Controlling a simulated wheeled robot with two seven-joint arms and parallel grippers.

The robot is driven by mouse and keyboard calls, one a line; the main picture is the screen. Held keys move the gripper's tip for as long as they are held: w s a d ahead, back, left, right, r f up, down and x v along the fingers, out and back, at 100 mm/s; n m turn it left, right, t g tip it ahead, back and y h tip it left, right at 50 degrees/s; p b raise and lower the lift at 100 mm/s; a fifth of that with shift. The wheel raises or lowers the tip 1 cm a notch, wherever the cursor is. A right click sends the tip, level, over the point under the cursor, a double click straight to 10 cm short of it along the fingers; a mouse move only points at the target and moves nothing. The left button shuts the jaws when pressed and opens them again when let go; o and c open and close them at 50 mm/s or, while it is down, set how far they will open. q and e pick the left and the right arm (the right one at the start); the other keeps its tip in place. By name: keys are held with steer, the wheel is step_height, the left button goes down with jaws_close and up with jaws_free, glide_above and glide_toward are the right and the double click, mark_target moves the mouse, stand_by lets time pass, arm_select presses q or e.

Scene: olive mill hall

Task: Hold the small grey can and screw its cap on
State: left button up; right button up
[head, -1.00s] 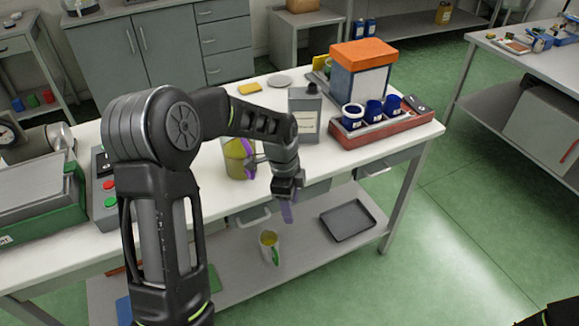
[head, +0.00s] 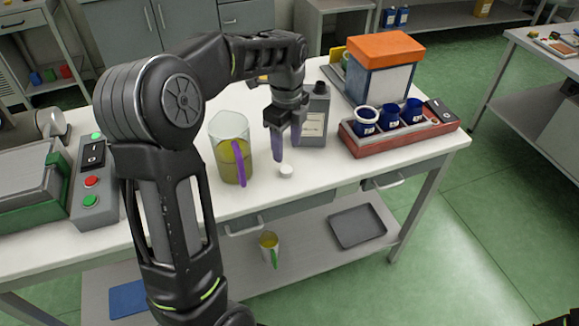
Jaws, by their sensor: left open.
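The small grey can (head: 314,122) stands upright on the white bench top, with a pale label on its front and a dark neck on top. A small white cap (head: 286,171) lies on the bench in front of the can, apart from it. My left gripper (head: 287,150) is open and empty, with its purple fingers pointing down just above the cap and in front of the can. The gripper covers part of the can's left side.
A clear jug (head: 230,150) of yellow-green liquid with a purple handle stands close left of my left gripper. A red tray (head: 399,140) with blue cups and an orange-topped box (head: 382,66) stand to the right. The bench's front edge (head: 300,196) is close.

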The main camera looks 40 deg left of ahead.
mark_target(287, 170)
arm_select(q)
steer(key=shift+w+f, duration=0.15)
steer(key=shift+f, duration=1.25)
steer(key=shift+f, duration=0.1)
step_height(287, 170, down, 5)
steer(key=shift+p, duration=0.8)
steer(key=shift+s, duration=0.2)
steer(key=shift+c, duration=0.2)
jaws_close()
